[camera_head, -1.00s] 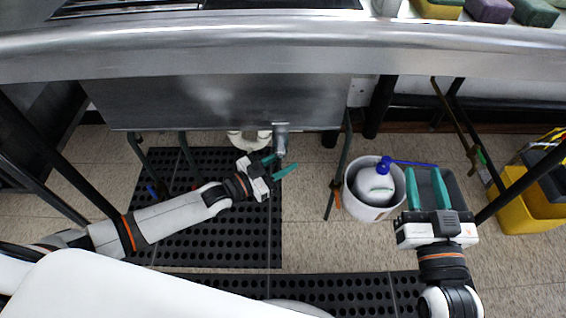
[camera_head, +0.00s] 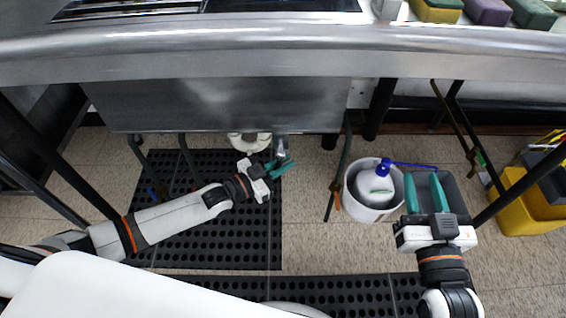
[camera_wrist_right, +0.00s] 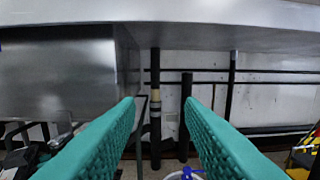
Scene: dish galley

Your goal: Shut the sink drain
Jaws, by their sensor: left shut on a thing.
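The sink's metal underside (camera_head: 215,105) hangs below the steel counter. A short grey metal drain fitting (camera_head: 281,146) sticks down under its right part, beside white pipework (camera_head: 248,142). My left gripper (camera_head: 282,162) reaches in from the left, its green fingers shut on the lower end of the drain fitting; the exact grip is small and partly hidden. My right gripper (camera_head: 426,174) is open and empty, right of the sink. Its two green fingers stand wide apart in the right wrist view (camera_wrist_right: 160,115), where the sink box (camera_wrist_right: 65,75) is at left.
A white bucket (camera_head: 350,203) with a blue-topped bottle (camera_head: 376,185) stands between my grippers. A grey bin (camera_head: 455,190) is behind the right gripper. A yellow bucket (camera_head: 525,205) stands far right. Table legs (camera_head: 340,165) and black floor mats (camera_head: 230,245) are nearby.

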